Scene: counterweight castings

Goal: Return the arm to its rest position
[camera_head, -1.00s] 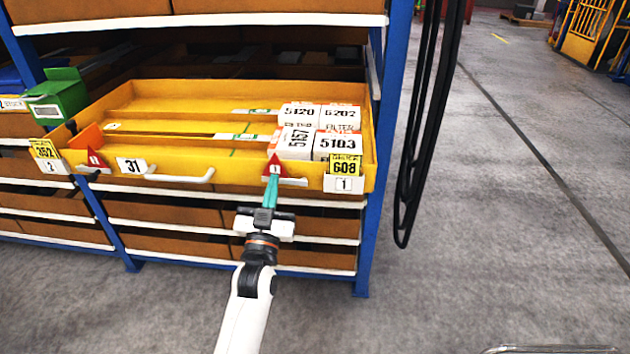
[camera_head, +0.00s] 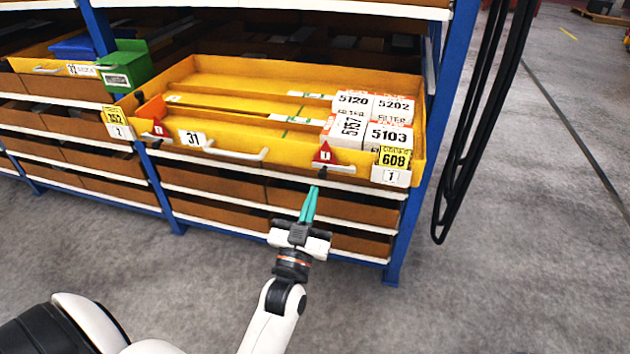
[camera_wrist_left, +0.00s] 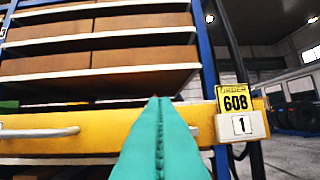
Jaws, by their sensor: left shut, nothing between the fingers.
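My left gripper (camera_head: 309,205) has teal fingers pressed together with nothing between them. It is in front of and below the front wall of the yellow drawer (camera_head: 230,149), apart from it in the head view. In the left wrist view the shut teal fingers (camera_wrist_left: 160,135) point toward the yellow drawer front (camera_wrist_left: 95,125). My left arm (camera_head: 275,310) reaches in from the bottom of the head view. My right gripper is not in view.
The pulled-out drawer holds white boxes (camera_head: 389,137) at its right end. A red triangular tag (camera_head: 324,155) and a 608 label (camera_head: 394,158) are on its front. A blue rack post (camera_head: 405,235) stands at right. Black cables (camera_head: 475,130) hang beside it. Grey floor (camera_head: 540,270) is clear at right.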

